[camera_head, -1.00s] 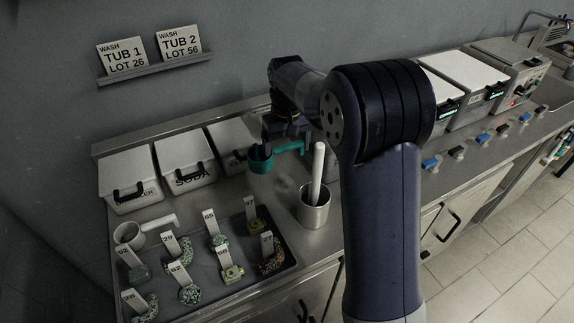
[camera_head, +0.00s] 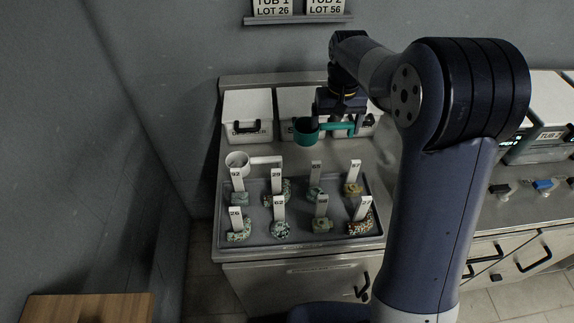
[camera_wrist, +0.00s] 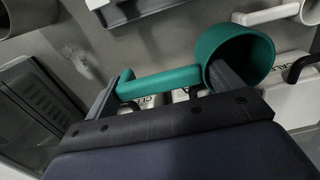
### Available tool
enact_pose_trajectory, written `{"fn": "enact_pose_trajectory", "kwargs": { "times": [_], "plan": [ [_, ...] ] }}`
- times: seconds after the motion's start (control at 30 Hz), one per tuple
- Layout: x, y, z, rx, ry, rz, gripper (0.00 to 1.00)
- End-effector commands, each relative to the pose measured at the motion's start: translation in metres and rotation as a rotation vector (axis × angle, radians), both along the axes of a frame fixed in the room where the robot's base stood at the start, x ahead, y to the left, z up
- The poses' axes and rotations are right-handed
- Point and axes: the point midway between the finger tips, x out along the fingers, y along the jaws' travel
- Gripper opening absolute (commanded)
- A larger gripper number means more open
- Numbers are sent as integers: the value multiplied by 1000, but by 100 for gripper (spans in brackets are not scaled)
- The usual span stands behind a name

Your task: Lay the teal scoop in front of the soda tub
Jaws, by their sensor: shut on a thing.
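The teal scoop (camera_head: 307,132) is in my gripper (camera_head: 339,127), held by its handle with its cup to the left. It appears to be above the counter, in front of the tubs. The soda tub (camera_head: 294,103) is the middle white tub at the back; the scoop's cup hides most of its label. In the wrist view, my gripper (camera_wrist: 165,90) has its two fingers by the teal handle, and the scoop's cup (camera_wrist: 238,50) is at the upper right. Whether the cup touches anything cannot be told.
A white scoop (camera_head: 238,163) stands at the left of the counter. A grey tray (camera_head: 230,239) with several numbered pieces fills the front. Another white tub (camera_head: 245,103) stands left of the soda tub. A narrow counter strip lies between tubs and tray.

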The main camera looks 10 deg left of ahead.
Motion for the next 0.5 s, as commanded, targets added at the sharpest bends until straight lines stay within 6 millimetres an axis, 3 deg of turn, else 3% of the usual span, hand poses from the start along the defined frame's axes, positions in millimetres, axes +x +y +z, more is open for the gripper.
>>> {"fn": "enact_pose_trajectory", "kwargs": {
  "times": [0.5],
  "plan": [
    [-3, 0, -70, -1, 3, -13, 61]
  ]
}}
